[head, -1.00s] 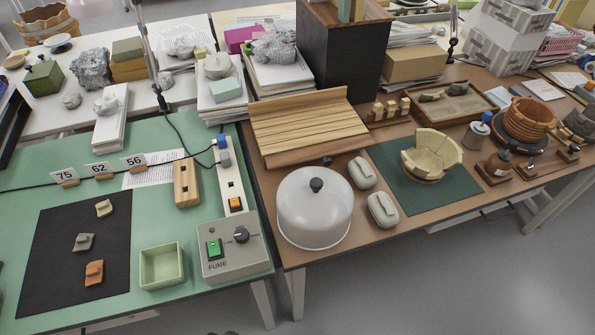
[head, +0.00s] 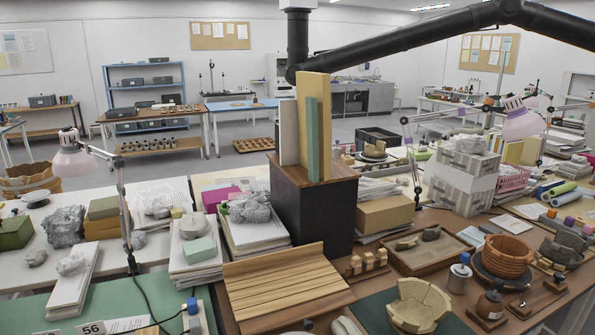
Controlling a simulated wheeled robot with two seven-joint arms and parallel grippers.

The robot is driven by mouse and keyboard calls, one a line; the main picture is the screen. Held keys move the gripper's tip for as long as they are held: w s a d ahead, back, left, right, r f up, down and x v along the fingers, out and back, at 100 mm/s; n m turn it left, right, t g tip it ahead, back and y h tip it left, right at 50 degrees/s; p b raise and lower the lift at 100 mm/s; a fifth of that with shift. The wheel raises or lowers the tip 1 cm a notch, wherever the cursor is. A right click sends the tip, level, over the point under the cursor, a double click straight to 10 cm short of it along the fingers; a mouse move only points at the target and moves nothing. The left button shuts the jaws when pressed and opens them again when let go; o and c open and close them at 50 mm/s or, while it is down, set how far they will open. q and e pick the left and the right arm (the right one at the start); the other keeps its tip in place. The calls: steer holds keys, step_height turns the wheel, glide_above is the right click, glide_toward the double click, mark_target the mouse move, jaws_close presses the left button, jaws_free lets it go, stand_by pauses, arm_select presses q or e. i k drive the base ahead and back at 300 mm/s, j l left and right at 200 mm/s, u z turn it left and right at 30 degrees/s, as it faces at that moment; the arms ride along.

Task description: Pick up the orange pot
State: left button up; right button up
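The orange pot (head: 506,254) is a ribbed, open terracotta vessel at the right of the head view. It stands upright on a dark round stand (head: 484,274) on the brown table. Dark grey sherds lie close to its right side. Neither of my grippers is in the head view, so their state is not shown.
A cream broken bowl (head: 418,304) stands on a green mat (head: 372,312) left of the pot. A grey jar with a blue lid (head: 460,274) and small wooden stands (head: 489,308) are nearer. A sherd tray (head: 428,252) lies behind left. A black extraction-like arm (head: 420,38) hangs above.

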mark_target(498, 262)
steer(key=z, duration=1.25)
steer(key=i+l+z, duration=0.35)
steer(key=i+z, duration=0.4)
steer(key=i, duration=0.2)
